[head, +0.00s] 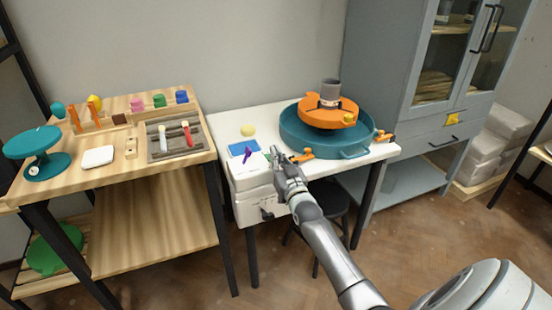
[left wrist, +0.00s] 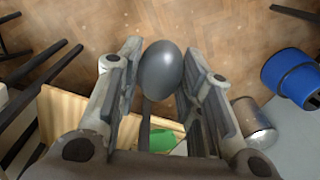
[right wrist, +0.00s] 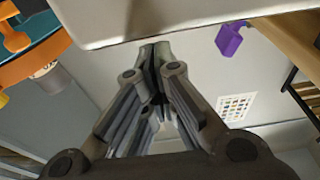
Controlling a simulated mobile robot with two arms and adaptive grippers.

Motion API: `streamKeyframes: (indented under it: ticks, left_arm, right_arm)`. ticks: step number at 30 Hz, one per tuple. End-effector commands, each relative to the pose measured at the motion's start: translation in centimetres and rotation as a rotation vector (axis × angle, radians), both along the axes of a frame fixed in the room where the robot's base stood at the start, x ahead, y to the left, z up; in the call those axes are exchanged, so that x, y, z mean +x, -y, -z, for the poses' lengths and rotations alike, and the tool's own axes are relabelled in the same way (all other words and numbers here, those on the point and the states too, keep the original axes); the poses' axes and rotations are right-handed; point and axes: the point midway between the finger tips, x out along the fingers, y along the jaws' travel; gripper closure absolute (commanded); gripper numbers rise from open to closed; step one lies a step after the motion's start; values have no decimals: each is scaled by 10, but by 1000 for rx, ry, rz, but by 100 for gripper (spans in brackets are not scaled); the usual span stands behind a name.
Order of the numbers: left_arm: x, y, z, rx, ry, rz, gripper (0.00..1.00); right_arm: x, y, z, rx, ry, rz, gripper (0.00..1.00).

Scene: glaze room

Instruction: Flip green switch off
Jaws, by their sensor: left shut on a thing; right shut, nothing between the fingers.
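The purple piece also shows in the right wrist view (right wrist: 230,40). I cannot clearly make out a green switch; my right gripper covers part of the box's top. My right gripper (head: 275,156) is shut and empty, its fingertips over the box's right side. In the right wrist view its closed tips (right wrist: 155,50) lie beside a white edge. My left gripper (left wrist: 160,85), outside the head view, is shut on a dark grey egg-shaped thing (left wrist: 161,70).
A teal basin (head: 300,139) with an orange wheel head (head: 318,114) and grey cylinder (head: 330,91) fills the table's right. A wooden bench (head: 125,165) stands left, a grey cabinet (head: 385,70) right.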

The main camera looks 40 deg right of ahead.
Motion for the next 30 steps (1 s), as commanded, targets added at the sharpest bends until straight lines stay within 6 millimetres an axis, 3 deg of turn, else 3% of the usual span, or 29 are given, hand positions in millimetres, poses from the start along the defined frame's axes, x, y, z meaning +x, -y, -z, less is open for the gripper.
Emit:
streamKeyframes:
  ticks: [12, 24, 30]
  left_arm:
    - [0, 0, 2, 0, 0, 0, 85]
    - [0, 0, 42, 0, 0, 0, 85]
    - [0, 0, 35, 0, 0, 0, 85]
  right_arm:
    - [-1, 0, 4, 0, 2, 0, 100]
    - [-5, -1, 22, -25, 106, 0, 100]
    - [-4, -1, 16, -23, 101, 0, 100]
